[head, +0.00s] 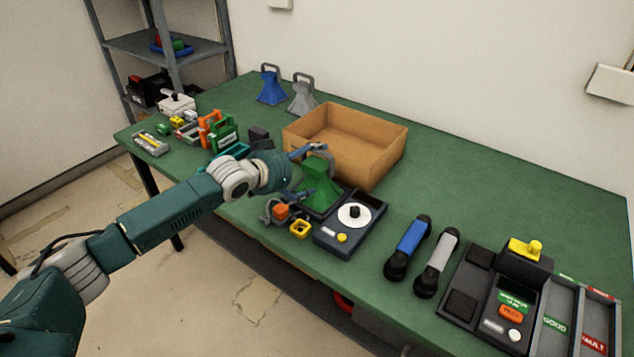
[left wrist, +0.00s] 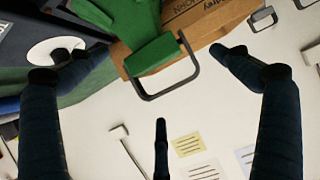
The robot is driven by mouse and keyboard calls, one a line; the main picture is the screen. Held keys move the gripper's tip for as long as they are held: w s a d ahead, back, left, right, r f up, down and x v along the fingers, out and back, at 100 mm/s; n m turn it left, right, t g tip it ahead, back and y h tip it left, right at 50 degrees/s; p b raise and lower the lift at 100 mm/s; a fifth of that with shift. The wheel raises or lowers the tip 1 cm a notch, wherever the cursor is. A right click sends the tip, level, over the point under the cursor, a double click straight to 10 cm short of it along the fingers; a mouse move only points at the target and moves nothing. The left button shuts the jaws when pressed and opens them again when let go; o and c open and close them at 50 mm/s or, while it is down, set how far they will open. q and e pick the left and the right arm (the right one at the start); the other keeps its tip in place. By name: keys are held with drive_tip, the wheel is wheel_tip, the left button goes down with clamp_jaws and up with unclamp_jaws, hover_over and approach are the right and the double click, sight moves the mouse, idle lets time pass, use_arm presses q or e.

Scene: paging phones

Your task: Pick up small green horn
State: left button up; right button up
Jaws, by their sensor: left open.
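The small green horn (head: 319,186) stands near the front edge of the green table, just in front of the cardboard box. It has a flared green body and a grey loop handle. My left gripper (head: 309,168) is at the horn, with its fingers spread by the handle. In the left wrist view the green horn (left wrist: 146,40) is at the top, and its grey handle reaches between the open fingers of my left gripper (left wrist: 150,75). I cannot tell whether any finger touches it. My right gripper is not in view.
The open cardboard box (head: 370,165) is close behind the horn. A device with a white dial (head: 350,228) is just right of it. A blue horn (head: 270,88) and a grey horn (head: 302,99) stand at the back. Blue (head: 411,238) and grey handsets lie right.

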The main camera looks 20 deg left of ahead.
sight(318, 163)
use_arm(q)
drive_tip(key=x, duration=0.3)
drive_tip(key=shift+w+d+f, duration=0.1)
drive_tip(key=shift+w+f, duration=0.1)
drive_tip(key=shift+w, duration=0.1)
drive_tip(key=shift+s+r, duration=0.15)
drive_tip(key=shift+s, duration=0.15)
drive_tip(key=c, duration=2.1)
